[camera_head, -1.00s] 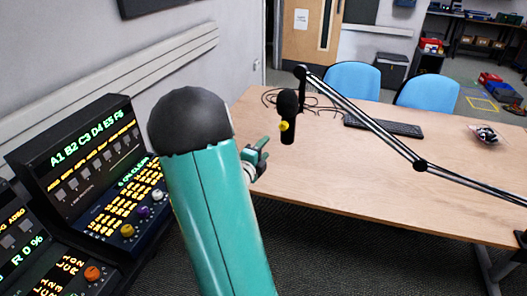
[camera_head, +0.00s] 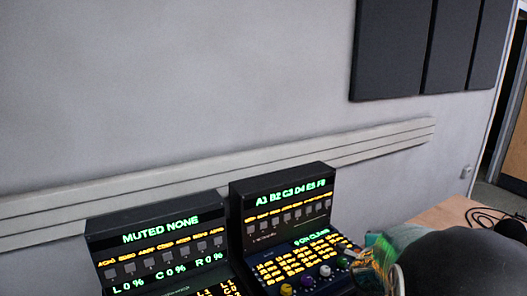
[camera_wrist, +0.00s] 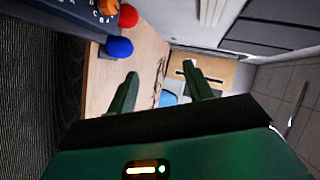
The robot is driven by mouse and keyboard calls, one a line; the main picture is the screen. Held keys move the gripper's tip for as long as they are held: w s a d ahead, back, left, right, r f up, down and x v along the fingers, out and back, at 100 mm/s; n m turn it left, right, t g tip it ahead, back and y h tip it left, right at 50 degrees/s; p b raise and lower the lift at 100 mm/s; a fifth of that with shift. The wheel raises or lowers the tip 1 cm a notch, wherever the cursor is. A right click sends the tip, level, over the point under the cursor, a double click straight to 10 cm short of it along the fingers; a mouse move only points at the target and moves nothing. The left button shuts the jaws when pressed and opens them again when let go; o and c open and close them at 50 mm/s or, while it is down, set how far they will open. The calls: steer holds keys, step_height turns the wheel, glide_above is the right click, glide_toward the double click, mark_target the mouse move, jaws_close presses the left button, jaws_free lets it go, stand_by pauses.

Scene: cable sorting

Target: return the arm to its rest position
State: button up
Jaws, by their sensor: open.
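My gripper (camera_wrist: 160,69) is open and empty in the wrist view, its two green fingers apart with nothing between them. In the head view my gripper (camera_head: 372,258) shows at the lower right beside the right console, partly hidden behind my dark arm joint. My arm is mostly outside the head view. I cannot tell whether the gripper touches the console.
Two lit consoles, a left one (camera_head: 100,241) and a right one (camera_head: 237,202), stand before the grey wall. A rail (camera_head: 300,152) and dark panels (camera_head: 392,60) are on the wall. A wooden table (camera_head: 452,213) with black cable is at right. Red and blue knobs (camera_wrist: 120,47) are near the gripper.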

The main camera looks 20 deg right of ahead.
steer(key=a+r+n+t+y, duration=0.1)
steer(key=a+r+n+y, duration=0.4)
steer(key=a, duration=0.6)
steer(key=a+n+t+y, duration=0.1)
steer(key=a+n+y, duration=0.2)
steer(key=a+n, duration=0.6)
steer(key=s+a+r+n+g+y, duration=0.1)
steer(key=s+a+n+g, duration=0.4)
steer(key=s+a+n, duration=0.6)
steer(key=s+a+y, duration=0.1)
steer(key=s+a, duration=0.3)
steer(key=s, duration=0.1)
steer(key=shift+a+y, duration=0.25)
steer(key=shift+y, duration=0.15)
steer(key=c, duration=0.3)
steer(key=shift+d, duration=0.1)
